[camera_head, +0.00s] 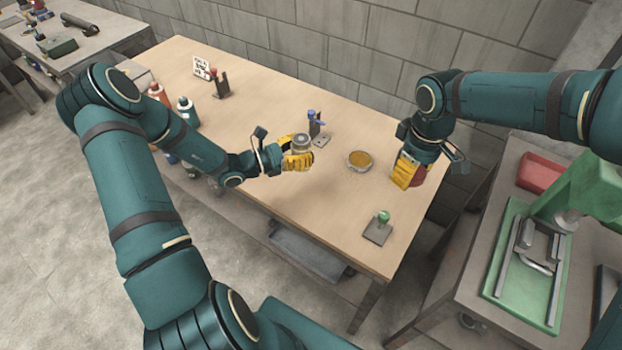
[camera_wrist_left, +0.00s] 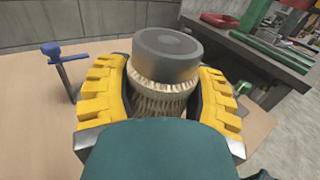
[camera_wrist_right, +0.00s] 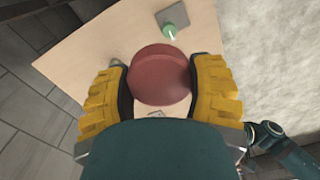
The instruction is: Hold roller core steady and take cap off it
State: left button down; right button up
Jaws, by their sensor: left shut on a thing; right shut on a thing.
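The roller core (camera_wrist_left: 158,97) has a bristly, tan mesh-like body with a smooth dark grey cylindrical end (camera_wrist_left: 166,50) on top. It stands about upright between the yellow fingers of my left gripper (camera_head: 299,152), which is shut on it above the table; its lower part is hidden. My right gripper (camera_head: 408,172) is shut on a round dark red cap-like disc (camera_wrist_right: 160,75), over the table's right end. The red disc also shows partly behind the fingers in the head view (camera_head: 420,176). It is well apart from the roller core.
A round tray-like dish with amber contents (camera_head: 360,161) lies on the table (camera_head: 270,100) between the grippers. A blue-topped stand (camera_head: 317,124) is behind the left gripper, a green-knobbed plate (camera_head: 378,229) near the front right. Bottles (camera_head: 187,111) stand left. A green press (camera_head: 540,255) is at right.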

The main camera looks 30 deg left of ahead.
pick_arm(q)
send_over(303, 186)
notch_tip(303, 186, down, 5)
jog(key=shift+r+b, duration=0.15)
jog(key=shift+b, duration=0.15)
pick_arm(e)
jog(key=shift+s+a+f, duration=0.1)
jog(key=shift+f, duration=0.3)
pick_arm(q)
jog(key=shift+f+b, duration=0.3)
jog(key=shift+f, duration=1.95)
pick_arm(e)
jog(key=shift+f, duration=0.35)
pick_arm(q)
jog(key=shift+d, duration=0.1)
jog(key=shift+f, duration=0.15)
jog(key=shift+c, duration=1)
grip_release()
pick_arm(e)
jog(key=shift+f, duration=0.1)
